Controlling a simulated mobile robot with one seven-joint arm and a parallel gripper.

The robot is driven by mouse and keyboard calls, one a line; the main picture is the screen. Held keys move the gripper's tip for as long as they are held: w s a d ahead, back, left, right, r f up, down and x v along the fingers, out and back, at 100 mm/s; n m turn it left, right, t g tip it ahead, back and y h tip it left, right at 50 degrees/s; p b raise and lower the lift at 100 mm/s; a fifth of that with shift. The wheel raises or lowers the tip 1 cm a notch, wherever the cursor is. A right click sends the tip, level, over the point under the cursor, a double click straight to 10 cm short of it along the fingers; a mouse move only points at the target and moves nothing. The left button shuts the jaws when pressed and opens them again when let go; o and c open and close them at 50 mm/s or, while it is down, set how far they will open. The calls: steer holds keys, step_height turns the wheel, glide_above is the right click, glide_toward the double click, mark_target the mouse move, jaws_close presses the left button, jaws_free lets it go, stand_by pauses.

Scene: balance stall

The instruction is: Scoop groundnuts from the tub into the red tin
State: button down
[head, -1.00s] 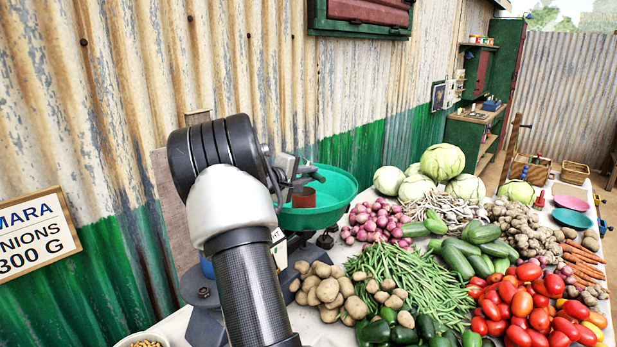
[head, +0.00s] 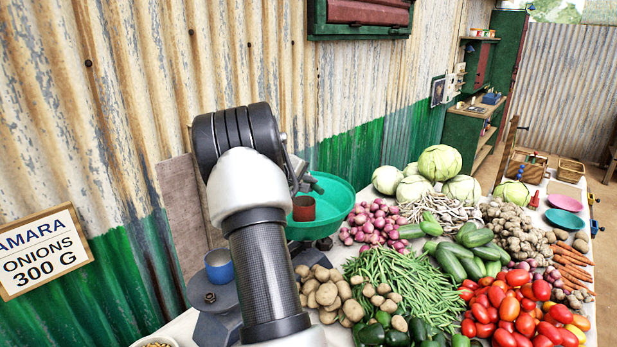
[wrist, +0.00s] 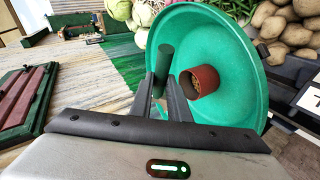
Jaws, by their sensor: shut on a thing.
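The red tin (head: 304,208) stands in the green pan (head: 338,205). In the wrist view the red tin (wrist: 205,80) looks tilted, with groundnuts (wrist: 196,84) inside its mouth. My gripper (wrist: 163,84) is over the pan beside the tin, its fingers shut on a dark green cylindrical thing, apparently the scoop (wrist: 165,60). The scoop's contents cannot be seen. In the head view my gripper (head: 308,182) is partly hidden behind my arm. A pale tub of groundnuts (head: 156,345) is cut off at the bottom left edge.
A blue cup (head: 219,268) stands on the scale's grey plate left of my arm. Potatoes (head: 325,292), onions (head: 375,222) and green beans (head: 395,280) crowd the table to the right. The corrugated wall (head: 130,130) rises close behind the pan.

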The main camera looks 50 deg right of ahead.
step_height(320, 180, up, 2)
steer(key=m+t+y, duration=0.1)
steer(key=y, duration=0.3)
steer(key=m+t+y+p, duration=0.1)
steer(key=y, duration=0.3)
steer(key=shift+r, duration=0.15)
stand_by(0.3)
